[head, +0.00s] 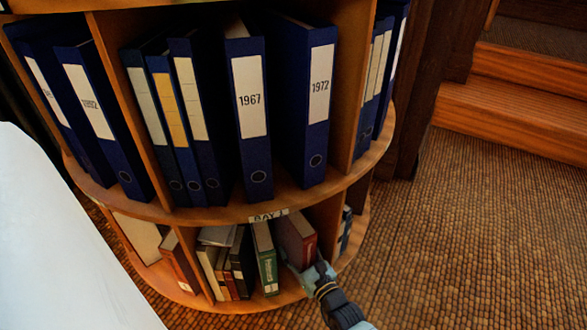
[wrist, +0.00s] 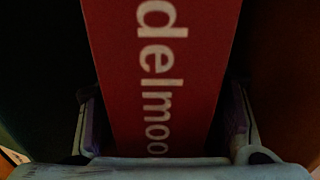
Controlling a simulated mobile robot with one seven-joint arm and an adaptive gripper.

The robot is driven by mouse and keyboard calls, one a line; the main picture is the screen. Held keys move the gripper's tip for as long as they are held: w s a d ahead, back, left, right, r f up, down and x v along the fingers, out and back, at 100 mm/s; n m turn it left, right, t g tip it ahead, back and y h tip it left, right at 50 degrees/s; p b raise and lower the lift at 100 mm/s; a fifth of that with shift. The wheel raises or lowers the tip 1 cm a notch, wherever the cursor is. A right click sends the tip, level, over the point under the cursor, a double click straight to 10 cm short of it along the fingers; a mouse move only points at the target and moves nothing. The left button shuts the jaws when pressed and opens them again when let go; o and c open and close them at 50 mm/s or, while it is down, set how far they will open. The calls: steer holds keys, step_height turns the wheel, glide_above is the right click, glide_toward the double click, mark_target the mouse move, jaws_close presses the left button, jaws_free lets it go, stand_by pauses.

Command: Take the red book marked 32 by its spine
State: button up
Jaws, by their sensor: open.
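A red book (head: 296,238) stands on the lower shelf of the round bookcase, right of a green book. In the wrist view its red spine (wrist: 165,70) fills the middle, with white letters reading "delmoo"; no number 32 shows there. My gripper (head: 304,274) is at the lower part of this book in the head view. In the wrist view my gripper (wrist: 163,125) is open, with one finger on each side of the spine. Small dark gaps seem to lie between fingers and book; contact is not clear.
The green book (head: 265,258) stands close on the left. A wooden divider (head: 325,225) is on the right. Blue binders (head: 250,110) fill the shelf above, whose edge (head: 225,214) overhangs. Carpet (head: 450,240) at the right is clear; wooden steps (head: 510,120) stand behind.

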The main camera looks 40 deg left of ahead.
steer(key=shift+c, duration=0.4)
jaws_close()
stand_by(0.4)
steer(key=shift+r, duration=0.2)
